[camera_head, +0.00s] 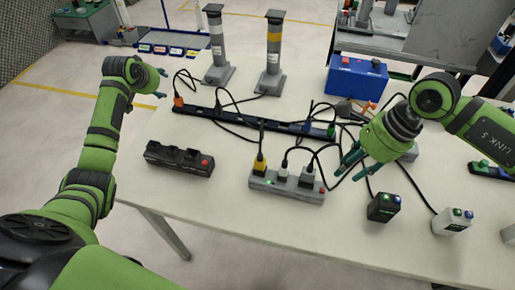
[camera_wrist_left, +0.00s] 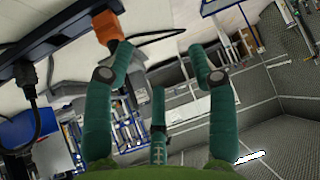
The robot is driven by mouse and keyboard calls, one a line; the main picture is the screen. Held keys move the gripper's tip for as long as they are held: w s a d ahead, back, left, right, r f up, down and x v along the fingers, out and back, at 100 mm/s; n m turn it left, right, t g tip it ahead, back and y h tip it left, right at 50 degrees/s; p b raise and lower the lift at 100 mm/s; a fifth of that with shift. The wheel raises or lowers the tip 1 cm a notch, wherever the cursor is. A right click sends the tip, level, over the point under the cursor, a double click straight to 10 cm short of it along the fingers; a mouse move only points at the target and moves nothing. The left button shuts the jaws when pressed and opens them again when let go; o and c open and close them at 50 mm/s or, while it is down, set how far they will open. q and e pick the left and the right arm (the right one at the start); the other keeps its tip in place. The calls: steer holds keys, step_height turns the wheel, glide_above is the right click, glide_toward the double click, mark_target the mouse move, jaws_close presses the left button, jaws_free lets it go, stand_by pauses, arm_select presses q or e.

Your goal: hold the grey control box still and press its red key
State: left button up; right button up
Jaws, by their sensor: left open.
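A small light grey box (camera_head: 453,221) with green and blue keys stands at the right front. My right gripper (camera_head: 349,175) hangs over the table, right of the grey power strip, its fingers apart and nothing visible between them. My left gripper (camera_head: 162,84) is open and empty beyond the table's left edge. Its spread fingers show in the left wrist view (camera_wrist_left: 160,65), near an orange plug (camera_wrist_left: 108,28).
A grey power strip (camera_head: 287,187) with plugs and a red switch lies mid-table. A black strip (camera_head: 178,158) also has a red switch. A black box (camera_head: 383,207), a blue box (camera_head: 355,77), two posts and loose cables crowd the table. The left front is clear.

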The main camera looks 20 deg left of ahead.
arm_select(q)
steer(key=w+d+r+m+h, duration=0.1)
steer(key=w+d+r+h, duration=0.15)
steer(key=d, duration=0.75)
steer(key=w+d+r+m+h, duration=0.1)
steer(key=w+d+r+h, duration=0.2)
steer(key=d, duration=0.6)
steer(key=m+g+y, duration=0.3)
steer(key=m+g, duration=0.2)
steer(key=g, duration=0.3)
glide_toward(284, 166)
steer(key=shift+h, duration=0.25)
steer(key=f, duration=0.3)
steer(key=w+f, duration=0.1)
steer(key=f, duration=0.1)
steer(key=shift+a+f, duration=0.25)
step_height(284, 166, down, 6)
steer(key=shift+f, duration=0.6)
